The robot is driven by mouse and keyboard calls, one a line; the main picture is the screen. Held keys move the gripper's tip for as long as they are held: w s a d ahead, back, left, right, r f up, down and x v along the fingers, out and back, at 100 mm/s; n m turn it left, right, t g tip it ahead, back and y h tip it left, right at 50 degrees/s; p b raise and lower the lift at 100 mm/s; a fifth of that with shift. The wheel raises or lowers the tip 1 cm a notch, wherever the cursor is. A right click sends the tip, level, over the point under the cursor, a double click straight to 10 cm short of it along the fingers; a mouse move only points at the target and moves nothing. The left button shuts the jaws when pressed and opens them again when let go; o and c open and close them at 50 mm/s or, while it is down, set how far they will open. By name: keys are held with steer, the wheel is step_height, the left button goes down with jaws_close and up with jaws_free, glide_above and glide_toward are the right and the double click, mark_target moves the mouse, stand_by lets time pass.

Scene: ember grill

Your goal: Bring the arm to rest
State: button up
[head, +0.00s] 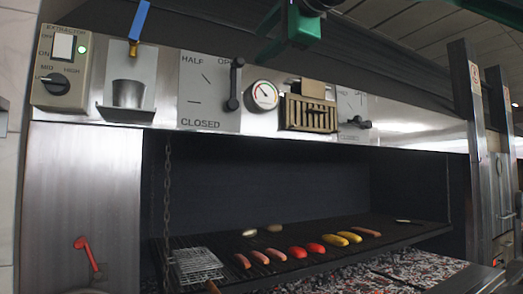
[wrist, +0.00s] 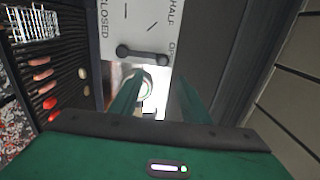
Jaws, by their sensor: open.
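My gripper (head: 288,25) shows at the top of the head view, green and partly cut off by the picture's edge. It is raised in front of the dark hood, above the steel panel. In the wrist view my gripper (wrist: 160,98) has its two green fingers apart, with nothing seen held between them. A dark lever (head: 236,85) on the plate marked HALF and CLOSED points up towards the OP lettering. The lever also shows in the wrist view (wrist: 143,54), beyond the fingers and apart from them as far as I can tell.
A grill rack (head: 345,232) below holds sausages, red and yellow pieces and a wire basket (head: 195,265) over embers (head: 410,264). The panel carries an extractor switch box (head: 60,70), a metal cup (head: 128,94), a round gauge (head: 262,95) and a slatted holder (head: 308,112).

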steer(key=w+d+f+n+g+h, duration=0.1)
steer(key=w+d+f+h, duration=0.15)
steer(key=d+f, duration=0.5)
steer(key=w+d+f+g+h, duration=0.2)
steer(key=w+d+f, duration=0.15)
steer(key=f, duration=0.65)
steer(key=w+d+f+n+g+h, duration=0.1)
steer(key=w+d+f+h, duration=0.15)
steer(key=d+f, duration=0.55)
steer(key=s+d+f+n+g+h, duration=0.1)
steer(key=s+d+f+g, duration=0.1)
steer(key=d+f, duration=0.35)
steer(key=s+d+f+g+h, duration=0.1)
steer(key=d+f, duration=0.2)
steer(key=f, duration=0.6)
steer(key=s+d+f+n+g, duration=0.1)
steer(key=s+d+f+g, duration=0.1)
steer(key=s+d+f, duration=0.4)
steer(key=s+d+f+g, duration=0.1)
steer(key=s+f, duration=0.2)
steer(key=f, duration=0.4)
steer(key=s+d+f+n+g, duration=0.1)
steer(key=s+d+f+g, duration=0.1)
steer(key=s+d+f, duration=0.4)
steer(key=s+a+f+n+g+y, duration=0.1)
steer(key=s+f+g, duration=0.3)
steer(key=s+f, duration=1)
steer(key=shift+s+a+f, duration=0.15)
steer(key=shift+s+a, duration=0.05)
steer(key=shift+s, duration=0.45)
